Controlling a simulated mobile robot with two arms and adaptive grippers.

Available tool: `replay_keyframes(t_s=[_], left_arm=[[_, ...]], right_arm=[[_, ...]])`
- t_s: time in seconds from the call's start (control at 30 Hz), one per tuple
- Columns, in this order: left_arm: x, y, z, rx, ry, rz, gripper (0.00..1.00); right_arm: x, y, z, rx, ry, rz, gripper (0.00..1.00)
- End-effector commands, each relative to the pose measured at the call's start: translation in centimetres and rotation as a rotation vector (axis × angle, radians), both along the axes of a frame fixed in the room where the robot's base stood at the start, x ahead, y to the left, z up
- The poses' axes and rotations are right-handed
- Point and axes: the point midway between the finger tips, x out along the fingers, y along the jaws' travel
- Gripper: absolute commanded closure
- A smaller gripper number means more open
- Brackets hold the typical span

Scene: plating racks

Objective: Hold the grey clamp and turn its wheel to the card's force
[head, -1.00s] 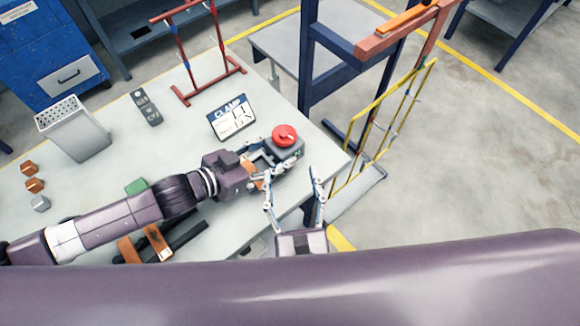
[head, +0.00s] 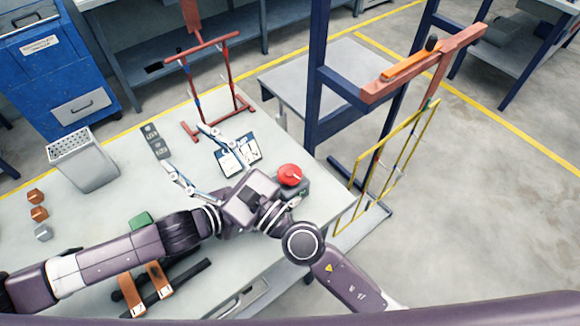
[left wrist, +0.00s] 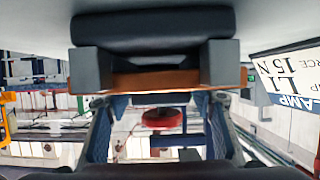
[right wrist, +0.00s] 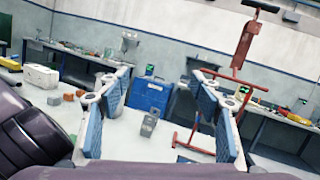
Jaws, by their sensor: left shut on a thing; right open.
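The grey clamp (head: 296,190) with its red wheel (head: 290,174) stands near the right end of the bench in the head view. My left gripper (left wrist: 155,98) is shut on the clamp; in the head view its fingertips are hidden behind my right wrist. The left wrist view shows dark grey blocks, an orange-brown strip and a red part that looks like the wheel (left wrist: 162,118). My right gripper (head: 185,147) is open and empty, left of the card.
Small brown and grey blocks lie further left. A yellow frame (head: 352,212) and blue post stand off the right end.

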Motion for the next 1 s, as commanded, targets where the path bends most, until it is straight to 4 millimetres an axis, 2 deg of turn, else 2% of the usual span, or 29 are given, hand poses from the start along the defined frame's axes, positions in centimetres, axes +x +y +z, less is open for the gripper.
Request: replay_keyframes(t_s=[0.1, 0.2, 0.3, 0.43, 0.6, 0.73, 0.9, 0.93, 1.0], left_arm=[[0.1, 0.0, 0.2, -0.002, -0.002, 0.0, 0.96], [0.1, 0.0, 0.2, -0.002, -0.002, 0.0, 0.96], [0.1, 0.0, 0.2, -0.002, -0.002, 0.0, 0.96], [0.1, 0.0, 0.2, -0.002, -0.002, 0.0, 0.96], [0.1, 0.0, 0.2, -0.002, -0.002, 0.0, 0.96], [0.1, 0.0, 0.1, -0.002, -0.002, 0.0, 0.96], [0.1, 0.0, 0.1, -0.002, -0.002, 0.0, 0.96], [0.1, 0.0, 0.1, -0.002, -0.002, 0.0, 0.96], [0.0, 0.0, 0.1, -0.002, -0.002, 0.0, 0.96]], right_arm=[[0.3, 2.7, -0.7, -0.147, -0.07, 0.158, 0.41], [0.5, 4.0, -1.9, -0.28, -0.112, 0.279, 0.41], [1.0, 4.3, -3.2, -0.421, -0.144, 0.387, 0.41], [2.1, 3.5, -4.8, -0.612, -0.169, 0.509, 0.41], [4.4, 0.1, -6.1, -0.873, -0.171, 0.633, 0.41], [5.0, -3.0, -6.5, -1.106, -0.24, 0.747, 0.41], [6.8, -9.2, -5.4, -1.407, -0.281, 0.872, 0.41], [6.9, -10.1, -5.0, -1.457, -0.299, 0.9, 0.41], [5.7, -11.2, -3.9, -1.573, -0.429, 1.008, 0.41]])
